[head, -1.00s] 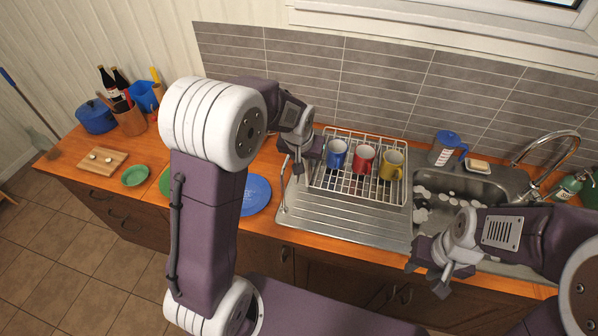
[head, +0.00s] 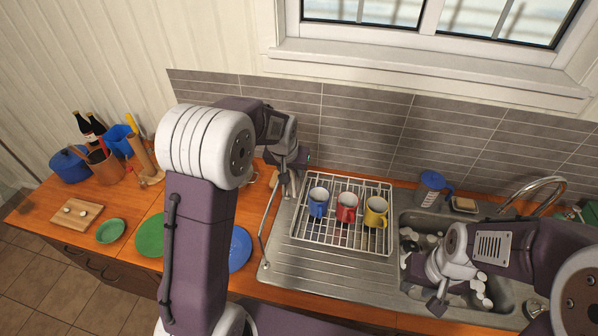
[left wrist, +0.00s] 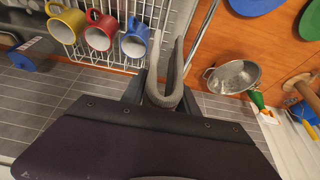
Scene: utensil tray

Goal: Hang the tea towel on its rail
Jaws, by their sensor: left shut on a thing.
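My left gripper (head: 290,180) is over the counter at the left of the dish rack. A thin metal rail (head: 268,222) stands along the left edge of the drainboard. Its far end meets the gripper in the picture; it also shows in the left wrist view (left wrist: 203,32). I cannot tell whether the cloth touches it. My right gripper (head: 422,285) is open and empty over the sink's front left.
The dish rack (head: 297,236) holds blue (head: 318,203), red (head: 346,207) and yellow (head: 375,212) mugs, close to the left gripper. Plates (head: 150,236) lie at left. A metal strainer (left wrist: 233,76) lies beyond the rail.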

